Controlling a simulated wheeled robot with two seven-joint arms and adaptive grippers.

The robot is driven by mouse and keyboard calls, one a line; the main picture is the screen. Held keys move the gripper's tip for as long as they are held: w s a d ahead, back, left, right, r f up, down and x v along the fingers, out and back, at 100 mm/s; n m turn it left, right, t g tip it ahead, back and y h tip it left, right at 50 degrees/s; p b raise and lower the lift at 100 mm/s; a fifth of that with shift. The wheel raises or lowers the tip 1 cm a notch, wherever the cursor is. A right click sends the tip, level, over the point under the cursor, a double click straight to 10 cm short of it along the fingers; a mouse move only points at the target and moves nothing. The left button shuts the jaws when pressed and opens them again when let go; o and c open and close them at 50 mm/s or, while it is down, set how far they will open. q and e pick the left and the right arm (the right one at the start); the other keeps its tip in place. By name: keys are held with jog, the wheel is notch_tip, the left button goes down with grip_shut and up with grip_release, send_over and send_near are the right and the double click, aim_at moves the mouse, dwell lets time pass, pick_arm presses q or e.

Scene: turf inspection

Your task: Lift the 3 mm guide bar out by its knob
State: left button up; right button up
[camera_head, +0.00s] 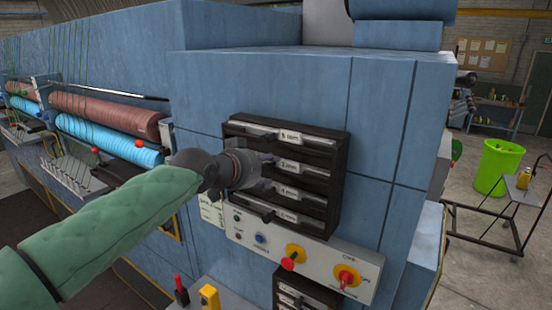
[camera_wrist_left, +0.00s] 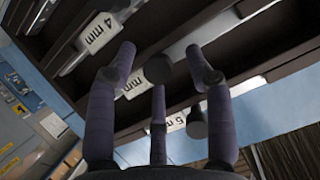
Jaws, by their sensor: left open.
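The black rack (camera_head: 340,165) on the blue machine holds several pale guide bars in stacked slots. The 3 mm guide bar (camera_head: 318,174) is in the second slot from the top; its label (camera_wrist_left: 138,86) is partly covered by a finger in the left wrist view. A dark round knob (camera_wrist_left: 158,69) on that bar sits between my fingers. My left gripper (camera_head: 272,165) is open in front of the rack, and its fingers (camera_wrist_left: 160,54) are spread around the knob without visibly closing on it. Contact cannot be told. My right gripper is not in view.
The 5 mm bar (camera_head: 268,131) is above, with its own knob (camera_wrist_left: 196,123) close to my fingers. The 4 mm bar (camera_wrist_left: 97,37) is below. A control panel (camera_head: 325,264) with red and yellow knobs lies under the rack. Yarn rolls (camera_head: 110,118) are left.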

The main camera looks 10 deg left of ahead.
pick_arm(q)
jog(key=shift+s, duration=0.15)
jog(key=shift+c, duration=1.2)
grip_shut()
jog(key=shift+r, duration=0.1)
jog(key=shift+r, duration=0.1)
